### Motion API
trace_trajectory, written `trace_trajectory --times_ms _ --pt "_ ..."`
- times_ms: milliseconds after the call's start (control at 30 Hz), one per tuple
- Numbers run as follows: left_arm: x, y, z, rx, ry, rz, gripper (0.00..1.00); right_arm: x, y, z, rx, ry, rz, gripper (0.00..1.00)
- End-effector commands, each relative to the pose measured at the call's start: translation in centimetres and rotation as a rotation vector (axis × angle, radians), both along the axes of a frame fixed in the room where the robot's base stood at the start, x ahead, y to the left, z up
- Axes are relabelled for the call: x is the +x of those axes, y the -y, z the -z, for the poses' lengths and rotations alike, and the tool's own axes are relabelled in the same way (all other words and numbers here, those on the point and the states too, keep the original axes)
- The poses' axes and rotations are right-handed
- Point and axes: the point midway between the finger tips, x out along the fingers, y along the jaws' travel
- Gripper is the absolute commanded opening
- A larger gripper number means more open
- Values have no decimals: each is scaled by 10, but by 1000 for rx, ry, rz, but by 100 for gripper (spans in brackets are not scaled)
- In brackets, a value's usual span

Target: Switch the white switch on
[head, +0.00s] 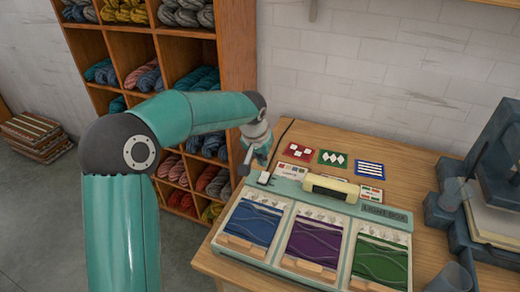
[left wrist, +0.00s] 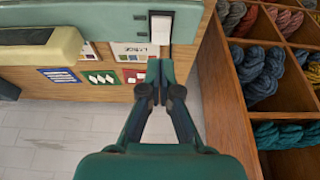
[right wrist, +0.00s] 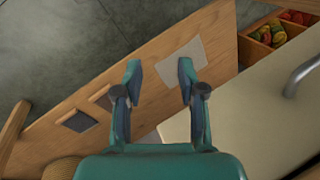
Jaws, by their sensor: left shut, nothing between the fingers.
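The white switch (head: 264,177) is at the back left corner of the pale green device (head: 285,188) on the wooden table. In the left wrist view the white switch (left wrist: 160,28) is a pale block in a dark slot at the device's edge. My left gripper (head: 257,160) is just above and behind the switch in the head view. In the left wrist view its fingertips (left wrist: 160,68) are together and empty, just short of the switch, with no clear contact. My right gripper (right wrist: 160,70) has its fingers apart with nothing between them; it is not in the head view.
The device holds blue, purple and green panels and a cream handle (head: 332,187). Small patterned cards (head: 332,158) lie behind it. A wooden shelf of wool skeins (head: 195,80) stands close to my left arm. A dark blue-grey machine (head: 490,190) is at the right.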

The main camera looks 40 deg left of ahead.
Motion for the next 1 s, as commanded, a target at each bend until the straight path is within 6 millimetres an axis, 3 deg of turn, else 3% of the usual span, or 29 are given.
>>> trace_trajectory --times_ms 133,400,867,1000 --pt "9 -3 29 0 -5 1 0 0 0 -5 0 0 0 40" --pt "20 -5 58 0 -1 0 0 0 0 -11 0 0 0 40" --pt "21 -6 62 -1 -2 -1 0 0 0 -12 0 0 0 40" --pt "18 -16 62 -6 -29 -17 0 0 0 -21 0 0 0 40"
